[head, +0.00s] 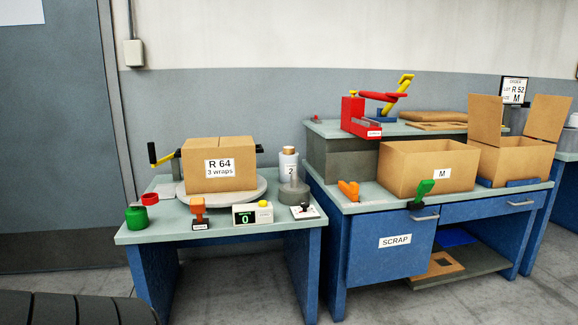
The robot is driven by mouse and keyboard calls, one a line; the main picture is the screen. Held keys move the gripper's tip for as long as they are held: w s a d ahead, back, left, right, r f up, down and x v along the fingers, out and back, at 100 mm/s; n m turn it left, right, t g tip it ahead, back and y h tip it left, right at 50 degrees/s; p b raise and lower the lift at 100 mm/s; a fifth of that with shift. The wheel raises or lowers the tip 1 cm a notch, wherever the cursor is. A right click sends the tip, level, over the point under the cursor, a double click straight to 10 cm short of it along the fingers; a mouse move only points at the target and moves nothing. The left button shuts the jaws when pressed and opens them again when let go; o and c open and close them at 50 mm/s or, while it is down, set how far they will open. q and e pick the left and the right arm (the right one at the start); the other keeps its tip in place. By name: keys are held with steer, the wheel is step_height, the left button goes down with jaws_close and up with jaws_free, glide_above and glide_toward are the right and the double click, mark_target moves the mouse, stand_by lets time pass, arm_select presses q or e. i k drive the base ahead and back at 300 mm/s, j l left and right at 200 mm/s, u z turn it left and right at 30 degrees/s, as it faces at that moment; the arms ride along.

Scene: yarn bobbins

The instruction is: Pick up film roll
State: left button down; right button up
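The film roll (289,166) stands upright at the back right of the left workbench. It is a pale grey cylinder marked "2" with a brown core showing at the top. It stands on a round grey base (293,193), just right of a turntable (178,192) that carries a closed carton (217,181) labelled "R 64, 3 wraps". Neither of my grippers is in view, and nothing is touching the roll.
An orange-handled tool (198,212), a counter box (252,213) reading 0 and a small stamp (304,210) line the bench front. A green roll (136,216) sits at left. The right bench holds an open carton (410,173) marked M.

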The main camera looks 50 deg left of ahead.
mark_target(288, 158)
steer(key=u, duration=1.7)
